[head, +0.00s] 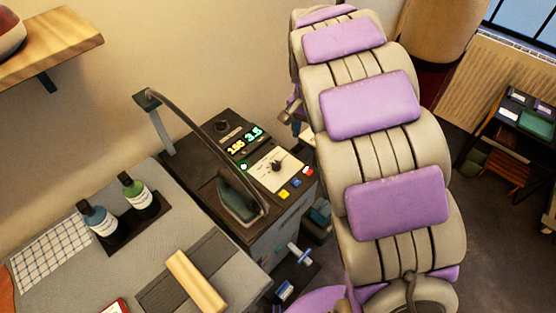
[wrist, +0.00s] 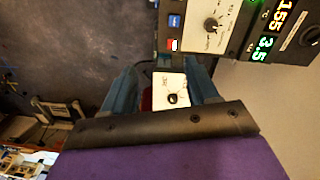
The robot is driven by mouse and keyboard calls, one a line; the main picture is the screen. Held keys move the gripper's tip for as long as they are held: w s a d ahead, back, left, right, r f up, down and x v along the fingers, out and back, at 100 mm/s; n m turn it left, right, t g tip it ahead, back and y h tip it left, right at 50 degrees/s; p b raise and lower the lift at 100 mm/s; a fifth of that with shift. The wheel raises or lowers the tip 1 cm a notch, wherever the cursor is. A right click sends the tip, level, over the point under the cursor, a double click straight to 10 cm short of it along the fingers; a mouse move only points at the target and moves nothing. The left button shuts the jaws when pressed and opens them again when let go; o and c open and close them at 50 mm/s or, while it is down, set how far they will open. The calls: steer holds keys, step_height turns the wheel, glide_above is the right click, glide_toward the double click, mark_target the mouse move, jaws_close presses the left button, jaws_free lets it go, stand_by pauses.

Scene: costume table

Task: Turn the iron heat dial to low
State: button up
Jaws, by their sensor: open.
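A control box (head: 226,142) bears a clothes iron (head: 238,200) and a white panel with a black dial (head: 277,166). The same dial (wrist: 211,24) shows at the top of the wrist view. A second, smaller black dial (wrist: 172,99) on a white plate shows between the blue fingers of my gripper (wrist: 163,84). The fingers are apart with nothing clamped; whether they touch the plate I cannot tell. The dial labels are too small to read, so which is the heat dial is unclear.
The display (head: 245,139) reads 155 and 3.5. Blue, yellow and red buttons (head: 295,183) line the box's near edge. Two bottles (head: 136,191) stand on the grey table at left. A wooden shelf (head: 50,45) juts from the wall; a dark cart (head: 515,125) stands at right.

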glide_above(276, 163)
step_height(276, 163, down, 6)
steer(key=shift+m+y, duration=0.3)
steer(key=shift+m, duration=0.1)
step_height(276, 163, down, 17)
steer(key=b, duration=0.2)
steer(key=shift+d+r+b, duration=0.15)
steer(key=shift+b, duration=0.2)
steer(key=shift+f, duration=0.3)
steer(key=shift+a, duration=0.25)
steer(key=shift+a, duration=0.1)
steer(key=shift+d, duration=0.2)
steer(key=c, duration=1)
steer(key=shift+c, duration=0.2)
